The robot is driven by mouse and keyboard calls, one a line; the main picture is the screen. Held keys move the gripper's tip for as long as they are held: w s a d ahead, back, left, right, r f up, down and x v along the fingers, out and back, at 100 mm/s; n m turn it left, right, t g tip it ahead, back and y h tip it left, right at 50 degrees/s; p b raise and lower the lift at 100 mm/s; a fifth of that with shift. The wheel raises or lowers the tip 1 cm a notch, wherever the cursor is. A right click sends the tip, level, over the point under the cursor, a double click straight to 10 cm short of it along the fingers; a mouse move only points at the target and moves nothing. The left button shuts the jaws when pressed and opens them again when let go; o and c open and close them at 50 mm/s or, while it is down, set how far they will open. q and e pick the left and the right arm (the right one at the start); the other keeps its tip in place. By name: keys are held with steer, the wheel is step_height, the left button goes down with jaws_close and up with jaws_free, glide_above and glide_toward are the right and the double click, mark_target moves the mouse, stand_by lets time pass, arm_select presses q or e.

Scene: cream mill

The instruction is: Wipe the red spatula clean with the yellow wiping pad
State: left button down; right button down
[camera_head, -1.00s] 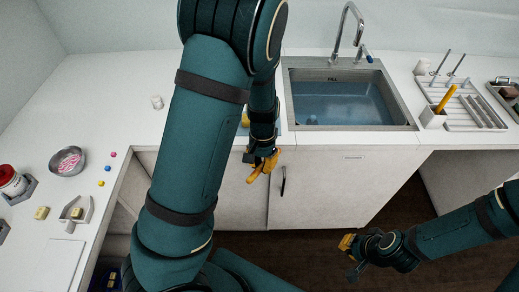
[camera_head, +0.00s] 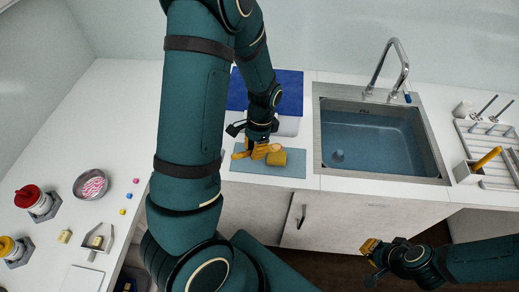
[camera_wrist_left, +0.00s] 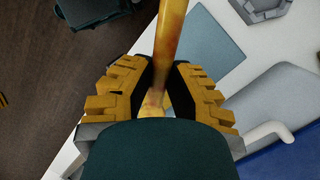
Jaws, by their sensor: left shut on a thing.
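My left gripper (camera_head: 262,149) is over the blue-grey mat (camera_head: 295,171) left of the sink. It is shut on a mustard-yellow, rounded thing (camera_head: 277,157), which also shows between the fingers in the left wrist view (camera_wrist_left: 170,30). That thing is mottled, with a reddish tint near the fingers. I cannot tell for sure whether it is the wiping pad, or whether it touches the mat. My right gripper (camera_head: 371,250) is low in front of the cabinet, away from the counter. Its opening is unclear. I cannot make out the red spatula.
The water-filled sink (camera_head: 365,130) is right of the mat. A rack (camera_head: 478,138) and a white holder with a yellow handle (camera_head: 487,158) stand at right. A bowl (camera_head: 90,184) and red-lidded jar (camera_head: 30,196) are at left.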

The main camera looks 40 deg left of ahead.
arm_select(q)
steer(key=shift+w+a, duration=0.2)
steer(key=shift+a, duration=0.15)
steer(key=shift+f, duration=0.55)
steer(key=shift+f+b, duration=0.35)
steer(key=shift+f, duration=0.35)
steer(key=shift+f+b, duration=0.8)
steer(key=shift+f, duration=0.2)
steer(key=shift+f+b, duration=0.4)
steer(key=shift+f, duration=0.15)
steer(key=shift+s, duration=0.15)
steer(key=shift+s+a, duration=0.35)
steer(key=shift+s, duration=0.2)
